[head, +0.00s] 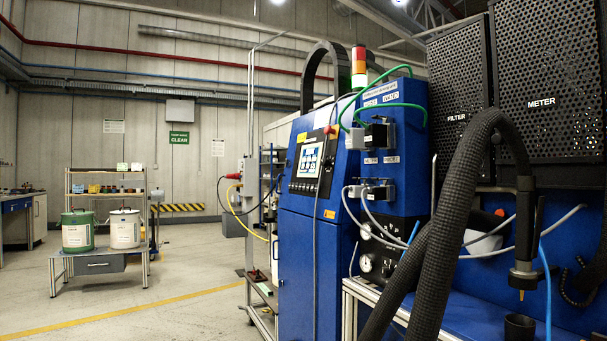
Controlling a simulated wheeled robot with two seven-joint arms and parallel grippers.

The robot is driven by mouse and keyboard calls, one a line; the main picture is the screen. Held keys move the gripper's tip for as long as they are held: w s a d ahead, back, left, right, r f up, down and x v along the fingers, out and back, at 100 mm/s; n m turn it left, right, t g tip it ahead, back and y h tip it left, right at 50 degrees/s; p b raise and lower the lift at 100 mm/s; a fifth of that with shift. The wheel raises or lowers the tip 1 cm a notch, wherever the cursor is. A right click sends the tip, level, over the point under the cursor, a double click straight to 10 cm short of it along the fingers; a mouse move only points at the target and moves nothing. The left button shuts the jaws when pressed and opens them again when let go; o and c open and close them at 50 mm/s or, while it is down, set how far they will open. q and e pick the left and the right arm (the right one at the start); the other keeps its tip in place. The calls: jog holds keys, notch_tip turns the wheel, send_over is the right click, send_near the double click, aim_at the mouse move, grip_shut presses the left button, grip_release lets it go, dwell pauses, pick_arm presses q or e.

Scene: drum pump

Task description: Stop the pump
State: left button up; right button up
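A blue machine cabinet (310,235) stands at the centre, with a tilted control panel holding a lit touchscreen (311,159). A small orange-red part (330,130) shows at the panel's upper right corner; I cannot tell whether it is a button. Neither of my grippers is in view, and nothing visible touches the panel.
A thick black ribbed hose (452,215) arches across the right foreground to a nozzle (525,235) above a blue bench. Perforated black housings (550,85) marked FILTER and METER stand behind. Green and white drums (125,228) sit on a stand at left. The left floor is open.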

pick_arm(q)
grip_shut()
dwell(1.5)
